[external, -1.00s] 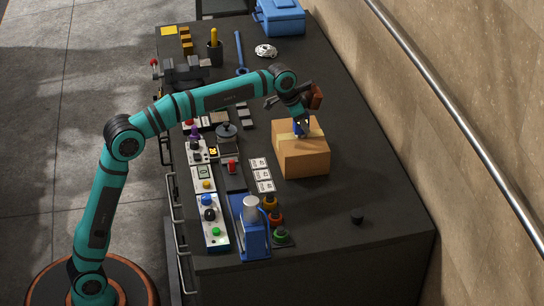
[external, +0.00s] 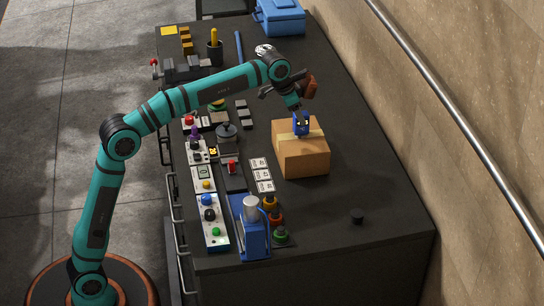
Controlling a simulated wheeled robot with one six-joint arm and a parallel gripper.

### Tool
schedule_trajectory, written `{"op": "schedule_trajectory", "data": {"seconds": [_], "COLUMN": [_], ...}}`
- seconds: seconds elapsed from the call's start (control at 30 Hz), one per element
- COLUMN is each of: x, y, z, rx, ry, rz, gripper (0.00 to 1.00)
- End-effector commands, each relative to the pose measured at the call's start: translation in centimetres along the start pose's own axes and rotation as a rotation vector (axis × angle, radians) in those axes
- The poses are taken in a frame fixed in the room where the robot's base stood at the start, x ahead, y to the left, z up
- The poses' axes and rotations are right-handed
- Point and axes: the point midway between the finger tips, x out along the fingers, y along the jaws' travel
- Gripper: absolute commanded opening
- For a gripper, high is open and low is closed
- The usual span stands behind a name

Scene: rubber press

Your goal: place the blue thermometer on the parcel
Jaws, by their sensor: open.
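The blue thermometer (external: 301,125) stands on top of the tan cardboard parcel (external: 303,162), towards its back half. The parcel sits on the dark bench top, right of the middle. My gripper (external: 297,108) is open just above the thermometer, at the end of the teal arm. A small gap seems to lie between the fingertips and the thermometer, though the exact spacing is hard to tell.
Left of the parcel lie white labelled cards (external: 262,175) and a row of control boxes (external: 210,210). A blue bottle jack (external: 252,225) stands at the front. The bench right of the parcel is clear.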

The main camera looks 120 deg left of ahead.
Motion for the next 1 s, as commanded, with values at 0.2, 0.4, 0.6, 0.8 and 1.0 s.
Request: {"op": "schedule_trajectory", "data": {"seconds": [0.2, 0.4, 0.6, 0.8, 1.0], "x": [-4.1, -6.4, -7.0, -7.1, -9.0], "y": [0.0, 0.0, 0.0, 0.2, 4.9], "z": [-0.1, 0.0, 0.0, 0.0, 0.8], "rx": [0.0, 0.0, 0.0, 0.001, 0.039], "ry": [0.002, 0.0, -0.001, 0.001, 0.055], "rz": [-0.001, 0.0, 0.0, 0.0, 0.004], "gripper": [0.58, 0.58, 0.58, 0.58, 0.58]}}
